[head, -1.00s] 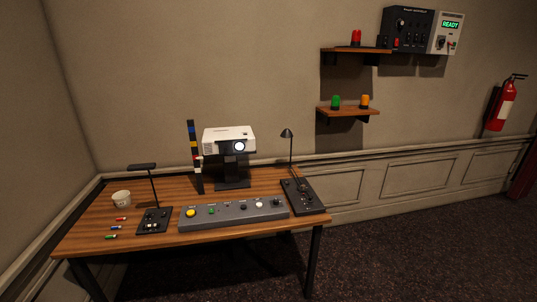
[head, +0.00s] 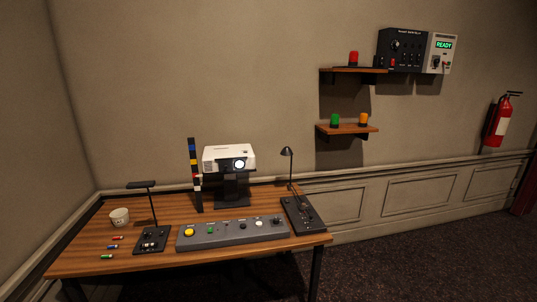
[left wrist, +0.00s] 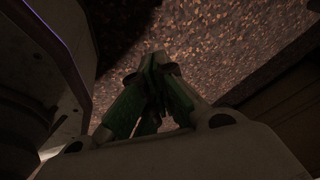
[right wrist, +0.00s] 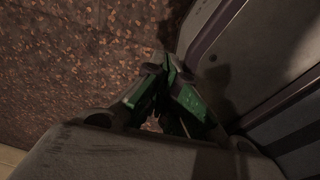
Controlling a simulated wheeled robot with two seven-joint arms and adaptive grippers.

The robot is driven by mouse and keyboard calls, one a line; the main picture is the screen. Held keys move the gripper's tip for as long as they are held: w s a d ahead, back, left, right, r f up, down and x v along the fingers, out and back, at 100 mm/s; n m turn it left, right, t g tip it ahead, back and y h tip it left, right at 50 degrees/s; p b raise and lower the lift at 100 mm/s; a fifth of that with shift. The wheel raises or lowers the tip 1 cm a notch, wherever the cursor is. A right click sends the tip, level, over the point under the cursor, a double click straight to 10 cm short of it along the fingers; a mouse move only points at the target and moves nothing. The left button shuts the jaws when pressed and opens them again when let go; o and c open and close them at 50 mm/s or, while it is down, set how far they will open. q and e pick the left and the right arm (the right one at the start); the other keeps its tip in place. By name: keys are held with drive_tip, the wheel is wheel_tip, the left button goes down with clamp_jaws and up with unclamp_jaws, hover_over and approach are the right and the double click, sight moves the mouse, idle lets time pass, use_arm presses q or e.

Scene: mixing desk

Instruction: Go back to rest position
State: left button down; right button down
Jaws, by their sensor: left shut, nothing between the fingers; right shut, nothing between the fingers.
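My left gripper (left wrist: 153,65) shows in the left wrist view, shut with nothing between its fingers, above the speckled carpet. My right gripper (right wrist: 163,68) shows in the right wrist view, also shut and empty above the carpet. Neither gripper shows in the head view, and both are away from the desk top. The wooden desk (head: 80,250) stands at the lower left of the head view. On it are a grey control panel (head: 220,241) with coloured buttons and a white projector (head: 222,156) with its lens lit.
A white cup (head: 119,217), small coloured pieces and two lamp-topped black units (head: 150,240) (head: 303,216) are also on the desk. Wall shelves (head: 350,130) hold red, green and orange beacons. A control box (head: 443,60) reads READY. Carpet (head: 430,255) is clear at right.

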use_arm(q)
drive_tip(key=s+f+n+g, duration=0.2)
drive_tip(key=s+f, duration=0.1)
drive_tip(key=s, duration=1.1)
drive_tip(key=shift+d+g, duration=0.4)
drive_tip(key=shift+d, duration=0.05)
use_arm(e)
drive_tip(key=shift+w, duration=0.85)
